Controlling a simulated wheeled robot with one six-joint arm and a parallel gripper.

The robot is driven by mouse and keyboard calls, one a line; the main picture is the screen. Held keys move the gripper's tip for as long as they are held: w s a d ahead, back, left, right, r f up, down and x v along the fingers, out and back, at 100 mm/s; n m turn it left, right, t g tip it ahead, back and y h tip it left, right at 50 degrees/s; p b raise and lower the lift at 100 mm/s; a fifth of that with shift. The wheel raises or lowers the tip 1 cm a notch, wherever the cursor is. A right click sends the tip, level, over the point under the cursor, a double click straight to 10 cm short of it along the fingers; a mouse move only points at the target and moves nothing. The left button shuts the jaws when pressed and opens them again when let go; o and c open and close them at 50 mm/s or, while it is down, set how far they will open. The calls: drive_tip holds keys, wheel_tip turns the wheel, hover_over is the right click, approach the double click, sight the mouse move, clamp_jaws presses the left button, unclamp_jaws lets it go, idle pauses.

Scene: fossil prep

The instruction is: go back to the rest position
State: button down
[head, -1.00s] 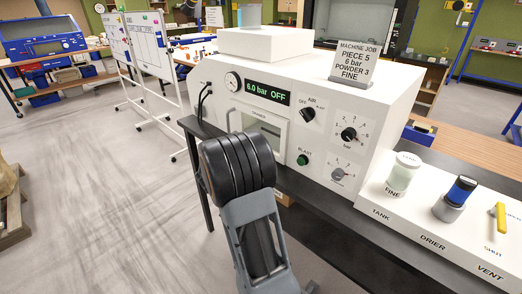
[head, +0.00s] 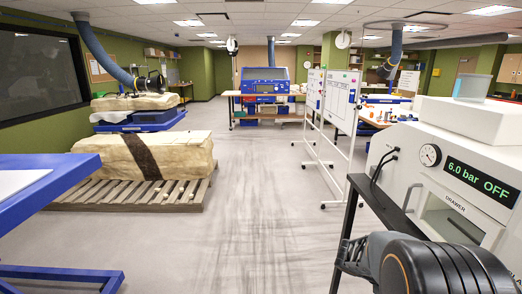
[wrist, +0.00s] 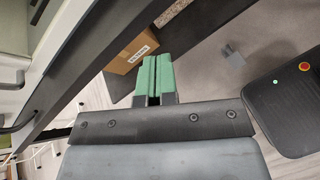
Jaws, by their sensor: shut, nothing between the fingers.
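My gripper (wrist: 153,78) shows in the wrist view with its two green fingers together and nothing between them. It hangs above the floor beside a dark bench frame. In the head view my arm fills the lower right corner, in front of the white blasting machine (head: 403,172). The fingers cannot be made out there. The machine's display (head: 481,181) reads 6.0 bar OFF. A gauge (head: 430,155) sits left of the display, and the drawer front (head: 455,226) is partly hidden by my arm.
A cardboard box (wrist: 134,50) lies near the fingers in the wrist view. Whiteboards (head: 340,99) stand beyond the machine. A pallet (head: 120,196) with a plaster-jacketed block is at left, and a blue table (head: 45,189) is at near left. The middle floor is clear.

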drive_tip(key=s+a+r+m+t+y, duration=0.1)
drive_tip(key=s+a+m+t+y, duration=0.1)
drive_tip(key=a, duration=0.5)
drive_tip(key=s+a+r+m+t+y, duration=0.2)
drive_tip(key=a+m+y, duration=0.3)
drive_tip(key=a, duration=0.3)
drive_tip(key=s+a+r+m+t+y, duration=0.2)
drive_tip(key=s+a+m+y, duration=0.1)
drive_tip(key=a, duration=0.4)
drive_tip(key=shift+s+a+m+t+y, duration=0.25)
drive_tip(key=shift+m+y, duration=0.35)
drive_tip(key=shift+y, duration=0.6)
